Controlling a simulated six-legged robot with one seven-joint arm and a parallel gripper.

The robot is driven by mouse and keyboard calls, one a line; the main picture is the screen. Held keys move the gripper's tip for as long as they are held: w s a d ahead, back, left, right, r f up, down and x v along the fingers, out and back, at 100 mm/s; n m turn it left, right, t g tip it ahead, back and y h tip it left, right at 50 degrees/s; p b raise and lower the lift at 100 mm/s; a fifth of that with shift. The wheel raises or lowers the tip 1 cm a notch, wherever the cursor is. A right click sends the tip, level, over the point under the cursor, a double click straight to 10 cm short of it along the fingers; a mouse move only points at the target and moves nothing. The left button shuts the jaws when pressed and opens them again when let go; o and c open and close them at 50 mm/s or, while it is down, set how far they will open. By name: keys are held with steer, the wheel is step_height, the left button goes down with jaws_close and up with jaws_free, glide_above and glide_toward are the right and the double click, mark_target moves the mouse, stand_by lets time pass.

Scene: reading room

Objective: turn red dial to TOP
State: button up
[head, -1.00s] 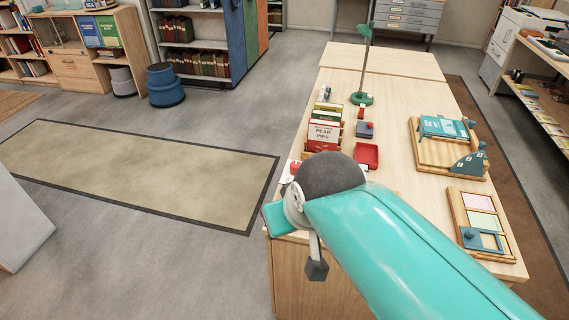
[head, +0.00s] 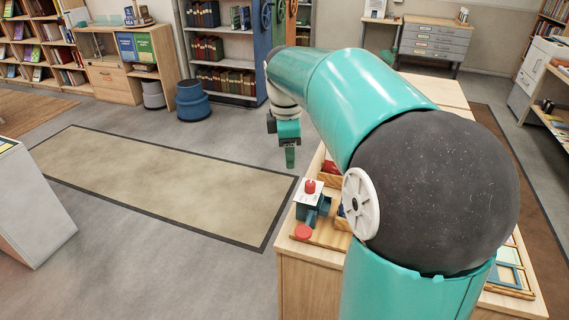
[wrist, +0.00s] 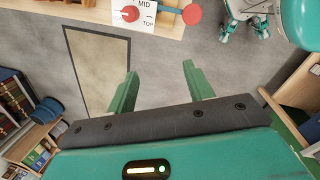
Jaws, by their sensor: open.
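The red dial (head: 310,186) stands on a white plate (head: 299,196) on a blue-green block at the table's near left corner.
The wooden table (head: 310,268) is largely hidden behind my arm. The floor left of it, with a beige rug (head: 165,180), is clear. Shelves stand behind.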

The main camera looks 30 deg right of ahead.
mark_target(311, 183)
steer(key=w+d+f+n+g+y, duration=0.1)
steer(key=w+d+f+n, duration=0.3)
steer(key=d, duration=0.6)
step_height(311, 183, down, 14)
steer(key=shift+w+r, duration=0.15)
steer(key=shift+r, duration=0.1)
steer(key=c, duration=1)
